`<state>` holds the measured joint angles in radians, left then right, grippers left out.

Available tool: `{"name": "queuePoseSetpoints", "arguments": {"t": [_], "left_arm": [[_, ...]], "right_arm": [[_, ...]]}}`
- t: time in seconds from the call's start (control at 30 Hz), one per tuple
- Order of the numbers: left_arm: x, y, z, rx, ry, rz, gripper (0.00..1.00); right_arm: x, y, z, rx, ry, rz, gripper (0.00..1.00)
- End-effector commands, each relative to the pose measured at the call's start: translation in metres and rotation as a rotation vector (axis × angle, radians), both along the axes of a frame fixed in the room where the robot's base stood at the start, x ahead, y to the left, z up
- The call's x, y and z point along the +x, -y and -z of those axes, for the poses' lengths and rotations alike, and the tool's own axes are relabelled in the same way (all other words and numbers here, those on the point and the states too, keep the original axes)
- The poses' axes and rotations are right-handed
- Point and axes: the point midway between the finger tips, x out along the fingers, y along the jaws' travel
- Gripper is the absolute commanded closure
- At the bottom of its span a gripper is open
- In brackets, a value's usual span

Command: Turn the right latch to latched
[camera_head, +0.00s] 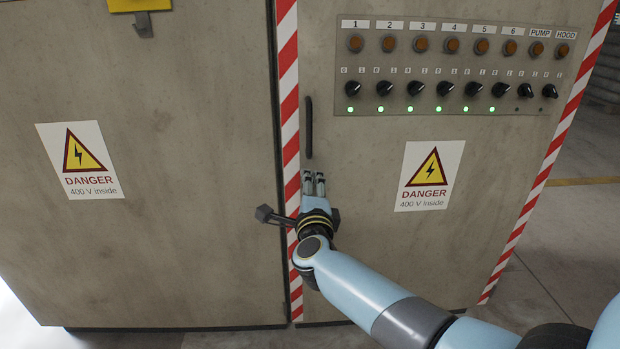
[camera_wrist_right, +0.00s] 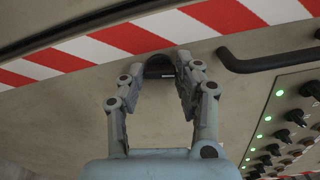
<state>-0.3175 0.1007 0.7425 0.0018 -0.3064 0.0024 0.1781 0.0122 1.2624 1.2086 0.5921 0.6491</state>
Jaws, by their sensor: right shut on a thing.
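The right latch (camera_wrist_right: 160,64) is a small dark piece with a white mark on the beige door, seen between my fingertips in the right wrist view. In the head view it is mostly hidden by my right gripper (camera_head: 314,182). The right gripper (camera_wrist_right: 158,78) is shut on the latch, its fingers on either side. It is at the left edge of the right door (camera_head: 400,255), below a black vertical handle (camera_head: 309,127). The latch's turn angle cannot be told clearly. My left gripper is not in view.
A switch panel (camera_head: 450,60) with knobs and several green lights is above right of the gripper. Danger signs are on both doors, one (camera_head: 429,176) right of the gripper. Red-and-white striped tape (camera_head: 288,80) edges the door. The floor (camera_head: 570,240) at right is clear.

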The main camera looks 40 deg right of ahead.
Motion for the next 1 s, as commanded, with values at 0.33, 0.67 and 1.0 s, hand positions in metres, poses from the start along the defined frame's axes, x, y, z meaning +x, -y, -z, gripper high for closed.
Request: {"name": "queuePoseSetpoints", "arguments": {"t": [0.33,0.67,1.0], "left_arm": [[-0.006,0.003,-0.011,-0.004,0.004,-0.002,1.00],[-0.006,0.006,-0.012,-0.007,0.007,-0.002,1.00],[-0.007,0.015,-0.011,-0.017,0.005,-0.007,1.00]], "right_arm": [[0.001,-0.001,-0.002,-0.148,-0.091,-0.001,0.99],[0.001,-0.001,0.000,-0.189,-0.117,-0.002,0.99],[0.001,-0.001,0.001,-0.189,-0.118,-0.002,0.65]]}}
